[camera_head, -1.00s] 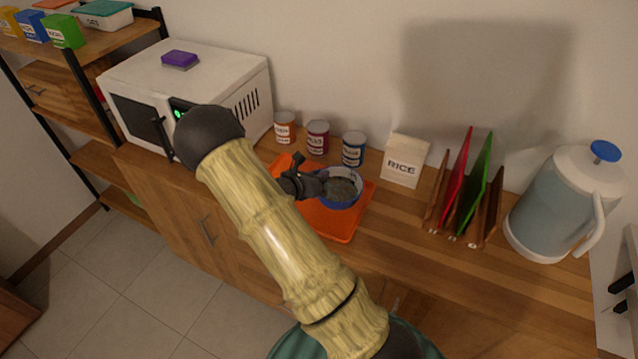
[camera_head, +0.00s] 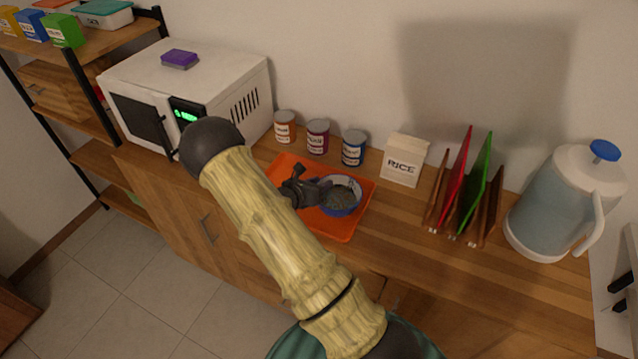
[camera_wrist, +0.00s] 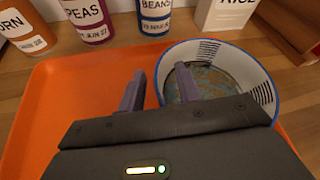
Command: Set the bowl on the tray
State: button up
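The bowl (camera_head: 341,208), blue and white with greyish contents, appears to rest upright on the right part of the orange tray (camera_head: 345,228). In the wrist view the bowl (camera_wrist: 262,103) is at the right and the tray (camera_wrist: 62,105) spreads below and left of it. My gripper (camera_head: 320,189) is low over the tray at the bowl's left side. In the wrist view my gripper (camera_wrist: 160,80) is open, with one finger outside the bowl's left wall and the other inside the rim. A gap shows between the outer finger and the wall. The bowl's near underside is hidden by my gripper.
Corn (camera_wrist: 25,25), peas (camera_head: 317,137) and beans (camera_head: 353,148) cans stand behind the tray, with a rice packet (camera_head: 403,160) to their right. A microwave (camera_head: 190,95) is at the left. A rack with folders (camera_head: 465,190) and a jug (camera_head: 562,205) stand at the right.

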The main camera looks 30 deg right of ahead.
jog(key=shift+r, duration=0.15)
jog(key=b+v, duration=0.1)
jog(key=v, duration=1.1)
